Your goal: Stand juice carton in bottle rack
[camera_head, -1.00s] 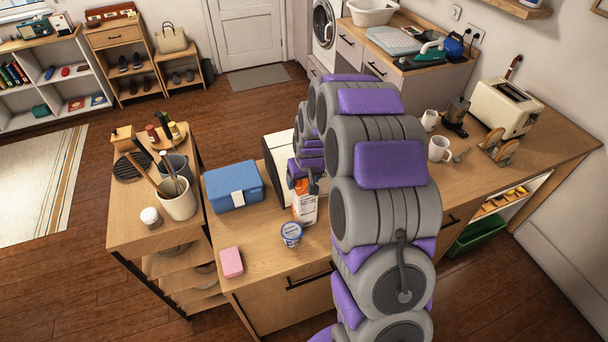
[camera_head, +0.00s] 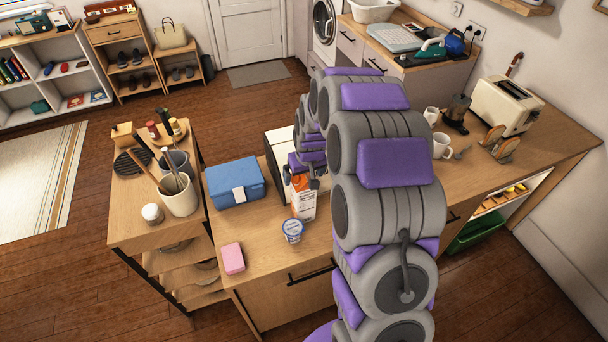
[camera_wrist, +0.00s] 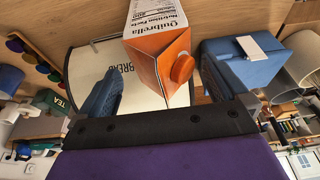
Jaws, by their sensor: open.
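The juice carton (camera_head: 302,203), white with an orange top and orange cap, stands upright on the counter beside the yogurt cup. In the wrist view the carton (camera_wrist: 158,45) shows its orange gable end and cap. My gripper (camera_wrist: 160,85) is open, with its two blue-grey fingers apart on either side of the carton's top. No grip on the carton shows. In the head view my gripper (camera_head: 305,168) is small and partly hidden by my arm, close to the carton's top. I cannot pick out the bottle rack with certainty; a scalloped wooden rack (camera_head: 172,262) shows in the cart's lower part.
A blue box (camera_head: 235,182) stands left of the carton, the bread bin (camera_wrist: 95,60) beside it. The yogurt cup (camera_head: 292,230) and pink sponge (camera_head: 232,258) are in front. The cart (camera_head: 120,230) holds utensil pots. Mugs (camera_head: 441,146) and a toaster (camera_head: 505,105) stand right.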

